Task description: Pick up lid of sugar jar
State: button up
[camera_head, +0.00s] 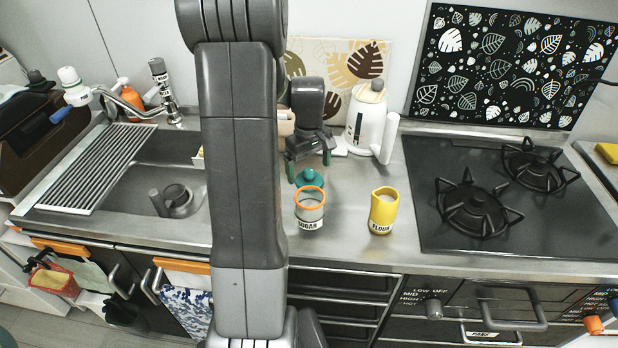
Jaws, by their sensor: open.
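The sugar jar (309,217) stands upright on the metal counter, with a "SUGAR" label and an orange rim. Its top looks open. A teal piece with a round knob (309,177), which looks like the lid, shows just behind the jar's rim. I cannot tell whether it lies on the counter or touches the jar. My gripper (308,163) points down just above and behind the teal piece, its fingers apart on either side. It is open and seems to hold nothing. My arm crosses the view left of the jar.
A yellow flour jar (384,211) stands right of the sugar jar. A white kettle (367,121) stands behind, near my gripper. A black gas hob (505,190) is at right, and a sink (128,199) with a drying rack (90,170) is at left. The counter between the two jars is clear.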

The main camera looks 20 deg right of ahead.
aim_at(309, 170)
jog(key=shift+f, duration=1.5)
jog(key=c, duration=1.1)
jog(key=shift+r, duration=0.15)
